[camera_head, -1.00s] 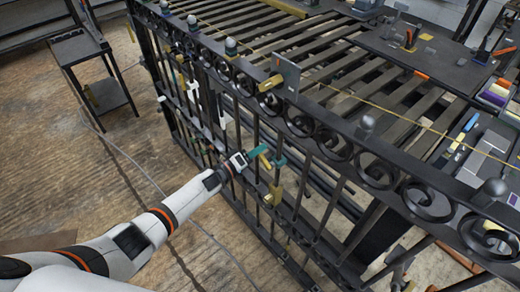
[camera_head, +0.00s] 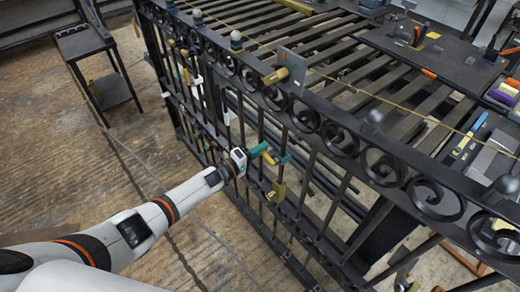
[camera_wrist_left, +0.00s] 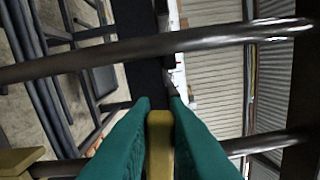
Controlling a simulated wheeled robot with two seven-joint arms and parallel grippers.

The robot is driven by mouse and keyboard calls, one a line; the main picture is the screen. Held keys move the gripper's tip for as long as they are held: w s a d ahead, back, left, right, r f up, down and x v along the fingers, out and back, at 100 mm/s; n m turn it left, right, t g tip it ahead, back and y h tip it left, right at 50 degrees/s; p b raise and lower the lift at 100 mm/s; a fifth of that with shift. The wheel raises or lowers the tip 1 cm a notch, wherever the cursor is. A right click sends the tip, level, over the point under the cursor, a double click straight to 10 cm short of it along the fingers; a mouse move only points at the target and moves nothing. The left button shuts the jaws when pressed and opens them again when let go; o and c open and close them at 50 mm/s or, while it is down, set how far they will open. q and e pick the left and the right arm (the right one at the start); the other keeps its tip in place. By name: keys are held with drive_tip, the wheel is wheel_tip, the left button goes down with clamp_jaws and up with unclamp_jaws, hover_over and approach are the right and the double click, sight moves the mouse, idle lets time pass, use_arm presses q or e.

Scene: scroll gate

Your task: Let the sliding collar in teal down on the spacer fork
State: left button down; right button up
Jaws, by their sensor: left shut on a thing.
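My left gripper (camera_head: 262,150) reaches in from the left to the front of the dark gate. Its teal fingers are shut on a yellow tab (camera_head: 268,158), which also shows between the fingertips in the left wrist view (camera_wrist_left: 159,140). Just right of the tab, the teal sliding collar (camera_head: 284,159) sits at an upright bar; the tab seems to belong to it, but the join is too small to tell. A yellow piece (camera_head: 277,191), apparently the spacer fork, is lower on the gate, below and apart from the collar. My right gripper is not in view.
The gate's bars stand close on both sides of the gripper, with a scrolled top rail (camera_head: 335,135) above. A small side table (camera_head: 84,42) is at the back left.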

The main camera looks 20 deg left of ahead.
use_arm(q)
drive_tip(key=c, duration=1.4)
unclamp_jaws()
drive_tip(key=v, duration=1.2)
